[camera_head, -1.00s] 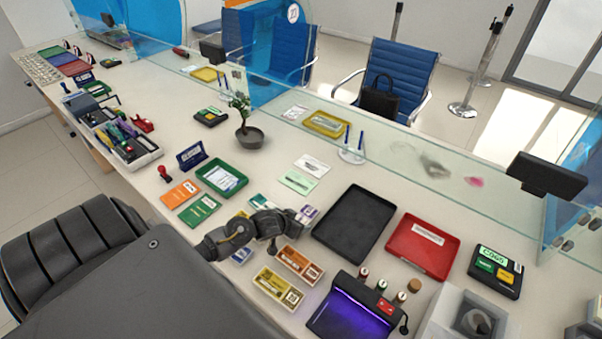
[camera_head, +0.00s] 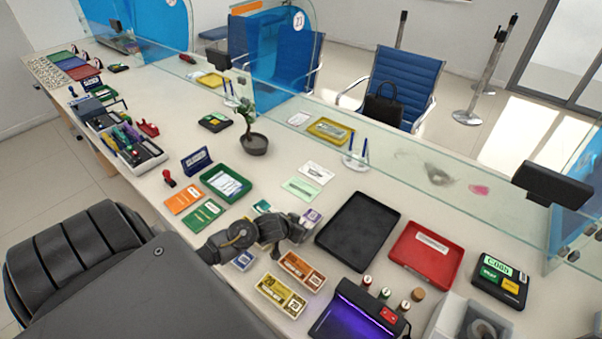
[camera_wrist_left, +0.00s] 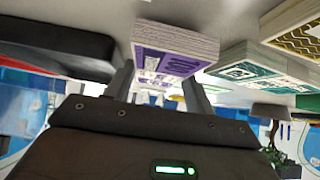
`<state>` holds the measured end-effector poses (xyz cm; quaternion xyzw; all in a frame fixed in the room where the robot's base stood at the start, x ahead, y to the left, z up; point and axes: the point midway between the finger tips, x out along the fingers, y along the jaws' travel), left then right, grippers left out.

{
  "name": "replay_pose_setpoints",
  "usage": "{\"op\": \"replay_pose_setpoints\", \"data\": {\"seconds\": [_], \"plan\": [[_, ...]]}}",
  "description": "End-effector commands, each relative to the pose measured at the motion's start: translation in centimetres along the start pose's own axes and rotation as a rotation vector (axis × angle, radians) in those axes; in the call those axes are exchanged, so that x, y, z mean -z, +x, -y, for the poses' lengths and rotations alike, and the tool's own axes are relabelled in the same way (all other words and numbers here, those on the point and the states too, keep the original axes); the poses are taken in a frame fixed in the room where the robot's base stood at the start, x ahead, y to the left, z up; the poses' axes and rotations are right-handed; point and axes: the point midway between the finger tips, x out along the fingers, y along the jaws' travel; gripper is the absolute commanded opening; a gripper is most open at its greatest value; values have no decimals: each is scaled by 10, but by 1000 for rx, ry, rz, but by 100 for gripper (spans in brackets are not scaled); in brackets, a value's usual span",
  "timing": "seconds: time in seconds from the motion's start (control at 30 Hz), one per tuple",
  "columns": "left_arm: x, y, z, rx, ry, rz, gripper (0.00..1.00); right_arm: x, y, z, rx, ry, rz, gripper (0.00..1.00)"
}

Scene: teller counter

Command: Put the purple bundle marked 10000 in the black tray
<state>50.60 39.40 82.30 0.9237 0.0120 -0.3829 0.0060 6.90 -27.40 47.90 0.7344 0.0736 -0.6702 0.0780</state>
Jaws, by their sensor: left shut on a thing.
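The purple bundle (camera_head: 313,215) lies just left of the black tray, partly hidden by my left gripper (camera_head: 304,228) in the head view. In the left wrist view the purple bundle (camera_wrist_left: 168,62) is between the two fingers of my left gripper (camera_wrist_left: 158,88), which is shut on it. The black tray (camera_head: 358,231) is empty, close on the right of the gripper. A dark edge, which looks like the black tray (camera_wrist_left: 55,45), shows at the left in the wrist view. My right gripper is not in view.
A green bundle (camera_head: 262,207) lies left of the purple one; it also shows in the wrist view (camera_wrist_left: 252,68). Orange (camera_head: 302,270) and yellow (camera_head: 281,296) bundles lie in front. A red tray (camera_head: 427,253) stands right of the black tray, and a purple-lit device (camera_head: 350,316) in front.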

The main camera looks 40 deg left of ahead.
Motion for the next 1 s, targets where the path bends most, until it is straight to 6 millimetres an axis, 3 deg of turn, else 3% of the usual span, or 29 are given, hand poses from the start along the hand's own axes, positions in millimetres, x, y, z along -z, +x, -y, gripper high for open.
{"op": "replay_pose_setpoints", "data": {"seconds": [0.1,0.17,0.37,0.6,0.8,1.0], "plan": [[16,-15,0,1,4,-4,26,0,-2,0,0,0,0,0],[15,-28,-6,-1,3,-2,26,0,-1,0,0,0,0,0],[26,-85,-27,-2,5,-5,26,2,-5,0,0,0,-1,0],[8,-134,-58,-2,2,-1,26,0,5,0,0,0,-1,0],[2,-158,-72,-1,1,-1,26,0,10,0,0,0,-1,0],[0,-166,-76,0,2,-1,26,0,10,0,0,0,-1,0]]}}
